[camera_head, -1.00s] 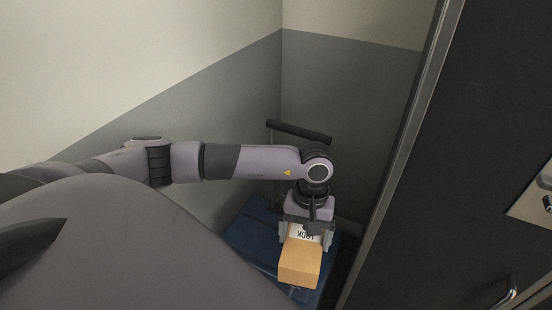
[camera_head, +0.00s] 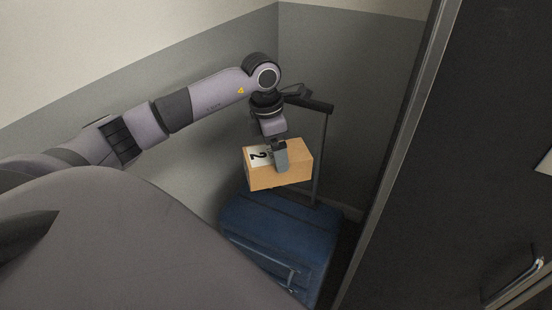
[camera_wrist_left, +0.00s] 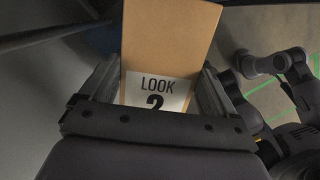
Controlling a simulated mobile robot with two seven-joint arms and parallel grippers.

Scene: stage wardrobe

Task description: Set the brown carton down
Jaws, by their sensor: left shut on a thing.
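The brown carton (camera_head: 292,170) with a white label is held in the air above the blue suitcase in the head view. My left gripper (camera_head: 280,158) is shut on it, one finger showing across its near side. In the left wrist view the carton (camera_wrist_left: 168,45) sits between both fingers of the left gripper (camera_wrist_left: 160,90), and its label reads "LOOK 2". The carton's far side is hidden. My right gripper is not in the head view.
The blue suitcase (camera_head: 280,235) stands below the carton, its pull handle (camera_head: 318,150) raised close to the carton's right side. Grey walls (camera_head: 350,100) close in behind and left. A dark cabinet or door (camera_head: 460,150) with a metal edge stands at the right.

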